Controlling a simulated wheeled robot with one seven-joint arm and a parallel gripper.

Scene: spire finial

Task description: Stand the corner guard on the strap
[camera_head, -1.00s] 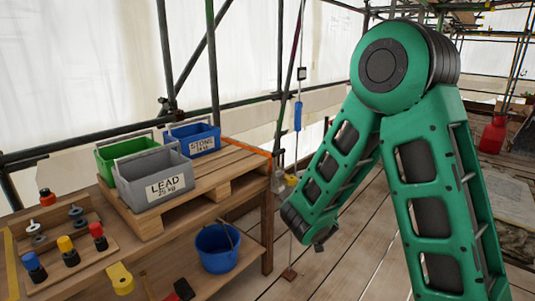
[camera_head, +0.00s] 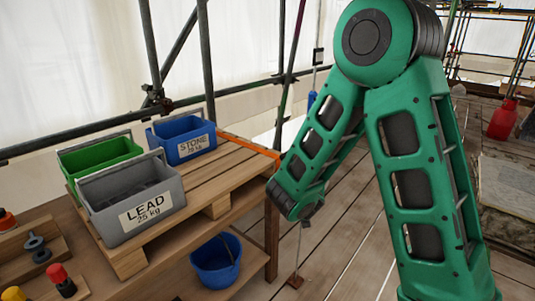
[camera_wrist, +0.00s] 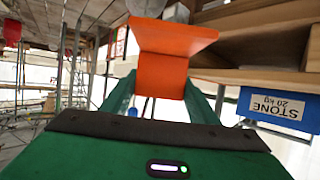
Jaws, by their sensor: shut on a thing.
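The corner guard (camera_wrist: 165,60) is a bent orange piece with two faces meeting at an edge. In the wrist view it sits between the fingers of my gripper (camera_wrist: 160,102), which is shut on it. The strap (camera_head: 248,145) is an orange band across the far right end of the wooden pallet in the head view, reaching the pallet's edge. My arm's lower link stands just right of the strap's near end. My gripper and the guard do not show in the head view. The guard is apart from the strap as far as I can tell.
A grey LEAD bin (camera_head: 140,210), a green bin (camera_head: 95,158) and a blue STONE bin (camera_head: 185,141) stand on the pallet (camera_head: 190,198). A blue bucket (camera_head: 215,262) is below it. Scaffold poles rise behind.

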